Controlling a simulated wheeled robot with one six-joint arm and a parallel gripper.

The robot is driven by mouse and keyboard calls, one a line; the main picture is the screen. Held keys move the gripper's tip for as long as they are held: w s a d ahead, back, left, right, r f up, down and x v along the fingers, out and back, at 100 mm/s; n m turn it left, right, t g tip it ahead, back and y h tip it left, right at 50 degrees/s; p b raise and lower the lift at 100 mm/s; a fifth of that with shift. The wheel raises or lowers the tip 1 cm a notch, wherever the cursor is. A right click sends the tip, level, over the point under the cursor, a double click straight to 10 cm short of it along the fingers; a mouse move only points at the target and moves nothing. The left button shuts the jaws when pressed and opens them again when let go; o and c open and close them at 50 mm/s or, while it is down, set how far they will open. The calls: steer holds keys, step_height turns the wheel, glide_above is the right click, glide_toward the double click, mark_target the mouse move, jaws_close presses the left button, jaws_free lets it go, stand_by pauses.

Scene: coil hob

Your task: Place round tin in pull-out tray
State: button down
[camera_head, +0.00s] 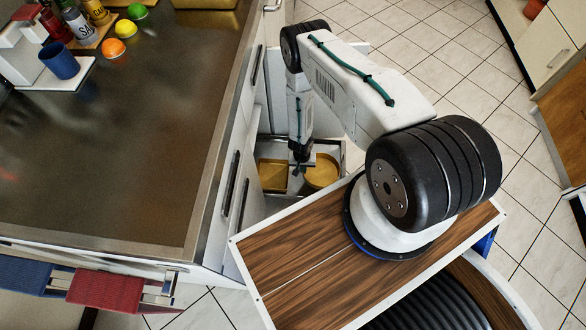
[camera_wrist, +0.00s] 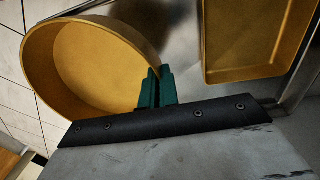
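The round tin (camera_head: 321,173) is yellow-gold, shallow and open-topped. It is within the outline of the pull-out tray (camera_head: 332,149), at its right side; I cannot tell whether it rests on the tray floor or is held just above it. In the wrist view the round tin (camera_wrist: 95,65) fills the upper left. My gripper (camera_head: 301,166) points down at the tin's left rim. In the wrist view the green fingers of my gripper (camera_wrist: 157,82) are close together, one each side of the tin's wall, shut on it. Part of the tin's near wall is hidden behind the gripper.
A rectangular gold tin (camera_head: 272,175) lies in the tray left of the round tin; it also shows in the wrist view (camera_wrist: 250,40). The counter (camera_head: 120,150) borders the tray on the left. Tiled floor (camera_head: 440,75) is clear beyond my arm.

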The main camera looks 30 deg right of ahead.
glide_above(302, 182)
step_height(302, 182, down, 5)
steer(key=shift+w+a+f, duration=0.1)
steer(key=shift+w, duration=0.05)
steer(key=shift+f, duration=2.3)
steer(key=shift+f, duration=0.15)
steer(key=c, duration=1.7)
jaws_free()
steer(key=shift+w+a+r, duration=0.1)
steer(key=shift+a+r, duration=0.05)
steer(key=shift+r, duration=3.7)
